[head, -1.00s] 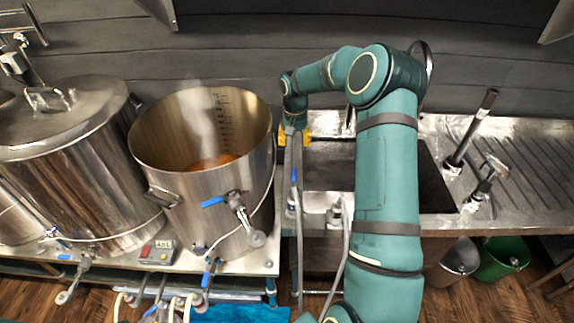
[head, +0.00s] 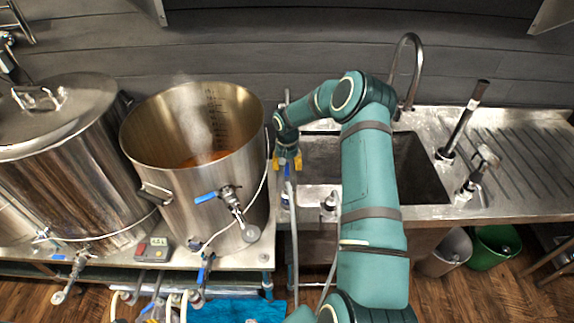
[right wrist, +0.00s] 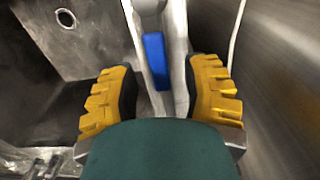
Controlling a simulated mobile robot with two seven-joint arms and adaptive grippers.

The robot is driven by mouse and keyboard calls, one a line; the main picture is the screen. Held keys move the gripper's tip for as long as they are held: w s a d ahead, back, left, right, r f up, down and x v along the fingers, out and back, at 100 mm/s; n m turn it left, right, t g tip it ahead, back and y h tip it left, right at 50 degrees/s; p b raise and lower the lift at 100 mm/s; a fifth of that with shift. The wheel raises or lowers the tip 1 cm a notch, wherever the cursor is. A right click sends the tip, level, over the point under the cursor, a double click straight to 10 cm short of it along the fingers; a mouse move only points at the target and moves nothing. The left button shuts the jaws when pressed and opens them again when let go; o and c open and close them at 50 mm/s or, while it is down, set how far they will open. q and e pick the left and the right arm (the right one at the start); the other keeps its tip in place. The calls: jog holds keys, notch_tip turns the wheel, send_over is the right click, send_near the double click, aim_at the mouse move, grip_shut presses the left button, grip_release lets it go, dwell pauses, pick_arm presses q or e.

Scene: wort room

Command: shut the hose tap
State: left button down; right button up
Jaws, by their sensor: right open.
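The hose tap is a grey fitting at the left front edge of the sink, with a blue lever (head: 287,171) and a grey hose (head: 294,245) hanging below it. My right gripper (head: 287,162), with yellow finger pads, is over the tap, pointing down. In the right wrist view the gripper (right wrist: 160,95) is open, and the blue lever (right wrist: 155,60) lies between its fingers, nearer the left one, with a gap on each side. The lever runs roughly along the grey pipe. The palm hides the near part of the tap. My left gripper is not in view.
A large steaming open pot (head: 200,190) stands close left of my right gripper, with its own blue-handled valve (head: 205,198). The sink (head: 415,165) lies to the right, with a curved faucet (head: 407,75) behind. A green bucket (head: 494,248) stands below on the floor.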

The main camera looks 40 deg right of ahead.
grip_shut()
jog(key=shift+s, duration=0.1)
dwell(0.4)
